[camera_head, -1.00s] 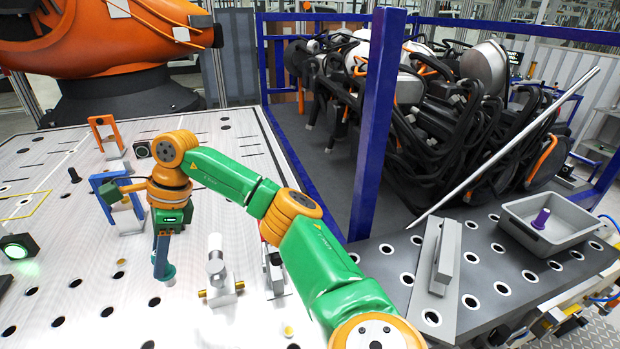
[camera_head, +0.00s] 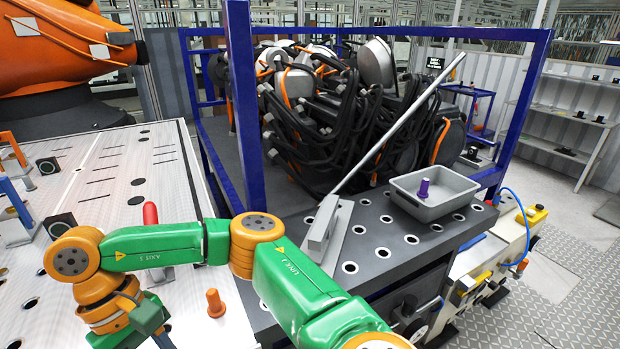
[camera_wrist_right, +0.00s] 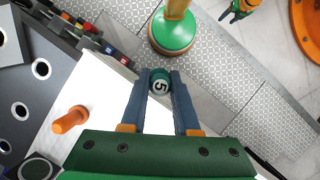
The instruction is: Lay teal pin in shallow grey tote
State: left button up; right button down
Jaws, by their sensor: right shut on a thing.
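The shallow grey tote (camera_head: 455,208) sits on the dark perforated bench at the right in the head view. A purple pin (camera_head: 423,188) stands inside it. My right gripper (camera_wrist_right: 159,85) is shut on the teal pin (camera_wrist_right: 157,72), whose round end marked 5 shows between the fingers in the right wrist view. In the head view the right gripper is low at the left, over the white table and far from the tote; its fingertips and the pin are hidden or cut off there.
An orange pin (camera_head: 215,303) stands on the white table (camera_head: 105,165) and a red pin (camera_head: 150,213) shows behind my arm. A grey metal block (camera_head: 322,225) lies left of the tote. A blue-framed cage (camera_head: 243,100) with black hoses stands behind, with a long slanting rod (camera_head: 400,125).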

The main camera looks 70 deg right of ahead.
aim_at(440, 196)
jog(key=k+l+z, duration=0.15)
jog(key=l+z, duration=0.15)
jog(key=k+l+z, duration=0.15)
jog(key=l+z, duration=0.15)
jog(key=l, duration=0.15)
jog(key=l+z, duration=0.3)
jog(key=l, duration=0.15)
jog(key=k+l+z, duration=0.1)
jog(key=l+z, duration=0.25)
jog(key=l, duration=0.1)
